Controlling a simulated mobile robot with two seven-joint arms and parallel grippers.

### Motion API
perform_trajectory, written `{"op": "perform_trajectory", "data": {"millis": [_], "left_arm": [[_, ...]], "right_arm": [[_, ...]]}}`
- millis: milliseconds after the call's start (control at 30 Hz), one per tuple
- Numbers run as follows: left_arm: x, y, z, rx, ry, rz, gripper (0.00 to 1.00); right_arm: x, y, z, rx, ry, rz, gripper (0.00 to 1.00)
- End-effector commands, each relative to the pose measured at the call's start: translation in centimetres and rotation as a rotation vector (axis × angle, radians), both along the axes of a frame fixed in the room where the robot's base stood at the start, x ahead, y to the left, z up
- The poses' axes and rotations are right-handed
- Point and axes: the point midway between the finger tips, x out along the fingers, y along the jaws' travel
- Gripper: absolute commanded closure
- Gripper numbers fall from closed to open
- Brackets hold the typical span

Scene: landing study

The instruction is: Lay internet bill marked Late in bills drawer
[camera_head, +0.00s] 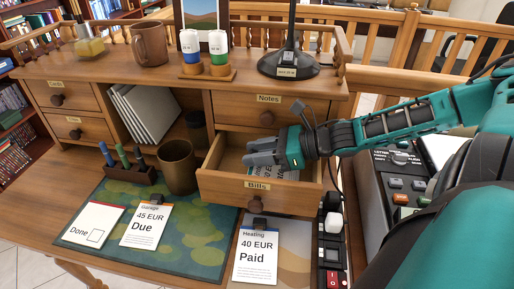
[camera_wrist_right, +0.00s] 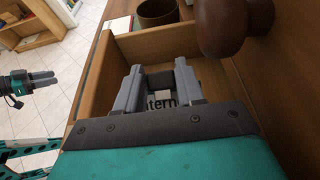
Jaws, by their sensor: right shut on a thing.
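The bills drawer (camera_head: 262,198), labelled Bills, is pulled open at the right of the desk. My right gripper (camera_head: 258,153) reaches into it from the right and is shut on the internet bill. The bill (camera_head: 258,172) is a white sheet, mostly hidden by the gripper and the drawer front. In the right wrist view, part of the word Internet shows on the bill (camera_wrist_right: 160,101) between the fingers (camera_wrist_right: 159,80), below a dark piece, perhaps its clip. Whether the bill touches the drawer floor I cannot tell. My left gripper (camera_wrist_right: 40,80) shows only in the right wrist view, away from the desk.
The Notes drawer (camera_head: 250,112) is shut just above, its knob (camera_wrist_right: 233,28) close to my gripper. A brown cup (camera_head: 177,167) stands left of the open drawer. Garage (camera_head: 145,225) and Heating (camera_head: 256,255) bills and a Done card (camera_head: 92,224) lie in front. A switch panel stands right.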

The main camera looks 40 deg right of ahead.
Motion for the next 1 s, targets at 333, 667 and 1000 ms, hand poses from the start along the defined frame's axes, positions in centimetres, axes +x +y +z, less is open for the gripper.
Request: {"op": "perform_trajectory", "data": {"millis": [333,667,1000], "left_arm": [[-0.1,-0.2,-0.1,-0.001,0.007,-0.005,0.57],[-0.1,-0.4,0.0,-0.002,0.005,-0.010,0.57],[0.0,-0.3,1.4,-0.001,-0.001,-0.009,0.57]], "right_arm": [[0.0,0.0,-0.2,-0.002,-0.001,0.000,0.60],[0.0,0.0,-0.1,-0.001,-0.001,0.001,0.37],[-0.3,-0.3,0.6,-0.002,0.001,0.000,0.37]]}}
